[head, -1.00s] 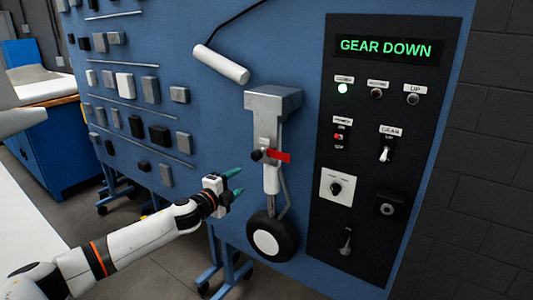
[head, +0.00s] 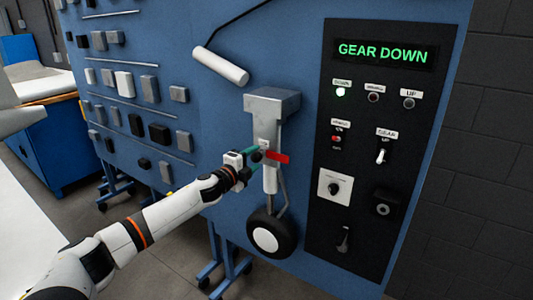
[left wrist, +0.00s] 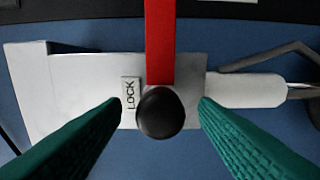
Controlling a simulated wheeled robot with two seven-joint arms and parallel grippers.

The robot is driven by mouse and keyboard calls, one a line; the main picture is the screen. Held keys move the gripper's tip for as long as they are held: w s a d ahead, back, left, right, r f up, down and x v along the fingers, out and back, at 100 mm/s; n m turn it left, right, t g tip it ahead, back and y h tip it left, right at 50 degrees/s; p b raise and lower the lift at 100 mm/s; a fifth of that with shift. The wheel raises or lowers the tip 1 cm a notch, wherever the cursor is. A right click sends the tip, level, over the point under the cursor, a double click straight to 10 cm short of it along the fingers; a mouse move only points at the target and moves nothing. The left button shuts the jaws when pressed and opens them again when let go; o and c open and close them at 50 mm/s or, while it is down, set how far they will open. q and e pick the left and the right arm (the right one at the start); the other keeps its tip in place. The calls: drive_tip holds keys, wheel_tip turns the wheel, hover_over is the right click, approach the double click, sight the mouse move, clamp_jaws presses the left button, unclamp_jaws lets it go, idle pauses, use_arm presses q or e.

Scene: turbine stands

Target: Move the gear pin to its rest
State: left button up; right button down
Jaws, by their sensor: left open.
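The gear pin shows in the left wrist view as a round black knob (left wrist: 160,113) with a red streamer (left wrist: 160,42). It sits in the grey landing gear leg beside a small LOCK label (left wrist: 130,93). In the head view the red streamer (head: 278,157) sticks out to the right of the leg (head: 270,178). My left gripper (head: 257,153) is at the pin, its green fingers open. In the left wrist view the open fingers (left wrist: 160,118) stand on both sides of the knob, with gaps. The pin's rest is not identifiable. My right gripper is not in view.
A black control panel (head: 364,225) with switches and a lit GEAR DOWN display (head: 383,53) is to the right. The wheel (head: 272,234) hangs below the leg. A white cylinder (head: 220,65) on a cable is above left. Blocks line the blue board (head: 210,120) at left.

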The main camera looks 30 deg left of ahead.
use_arm(q)
drive_tip(key=shift+w, duration=0.5)
drive_tip(key=shift+p, duration=0.3)
idle(0.4)
drive_tip(key=shift+s, duration=0.1)
clamp_jaws()
